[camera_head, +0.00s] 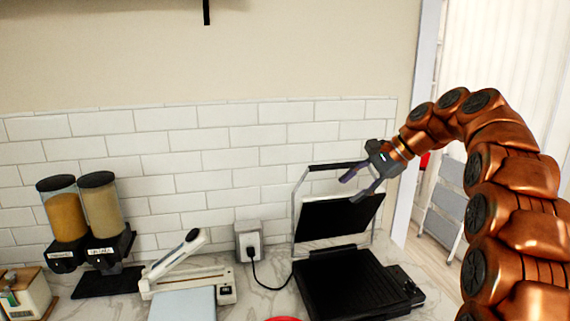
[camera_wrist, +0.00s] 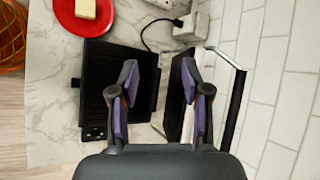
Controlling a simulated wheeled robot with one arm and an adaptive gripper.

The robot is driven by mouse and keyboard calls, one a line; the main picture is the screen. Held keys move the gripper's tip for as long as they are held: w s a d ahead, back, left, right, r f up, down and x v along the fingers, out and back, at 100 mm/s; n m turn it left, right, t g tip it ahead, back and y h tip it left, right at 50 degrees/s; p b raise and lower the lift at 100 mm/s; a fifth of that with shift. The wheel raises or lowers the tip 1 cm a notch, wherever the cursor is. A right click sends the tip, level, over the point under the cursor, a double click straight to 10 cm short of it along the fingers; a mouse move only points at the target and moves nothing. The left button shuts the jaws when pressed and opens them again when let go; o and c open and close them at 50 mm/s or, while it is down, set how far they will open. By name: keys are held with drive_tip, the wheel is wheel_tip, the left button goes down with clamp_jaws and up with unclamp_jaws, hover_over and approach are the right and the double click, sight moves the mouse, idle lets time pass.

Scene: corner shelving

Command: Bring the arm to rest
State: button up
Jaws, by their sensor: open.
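My copper-coloured arm comes in from the right in the head view, arched with its end pointing down and left. My gripper (camera_head: 358,187) is open and empty, in front of the raised lid of a black contact grill (camera_head: 345,283). In the wrist view my gripper (camera_wrist: 158,85) shows its two fingers spread apart, with the grill (camera_wrist: 105,85) below and beyond them. The grill's lid (camera_head: 338,217) stands open, with a metal frame and a dark handle (camera_head: 338,166) at its top. I cannot tell whether a finger touches the lid.
A red plate (camera_wrist: 80,14) with a pale yellow block (camera_wrist: 86,9) lies beside the grill. Two dispensers (camera_head: 84,208), a white lever device (camera_head: 187,272) and a wall socket (camera_head: 249,241) line the tiled wall. A doorway opens at the right.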

drive_tip(key=s+a+f+n+g+h, duration=0.15)
drive_tip(key=s+a+f, duration=0.25)
drive_tip(key=s, duration=0.6)
drive_tip(key=s+d+f+n+g+h, duration=0.1)
drive_tip(key=s+d+f+n+h, duration=0.1)
drive_tip(key=s+f, duration=0.4)
drive_tip(key=s+d+f+n+g+h+b, duration=0.1)
drive_tip(key=s+f+n, duration=0.3)
drive_tip(key=s, duration=1.3)
drive_tip(key=s+d+f+n+g+h, duration=0.1)
drive_tip(key=s+d+f+n+h, duration=0.1)
drive_tip(key=s+f, duration=0.7)
drive_tip(key=s+n+h, duration=0.1)
drive_tip(key=s, duration=0.2)
drive_tip(key=shift+d+f+n+h, duration=0.15)
drive_tip(key=shift+d+n+h, duration=0.2)
drive_tip(key=shift+d, duration=0.05)
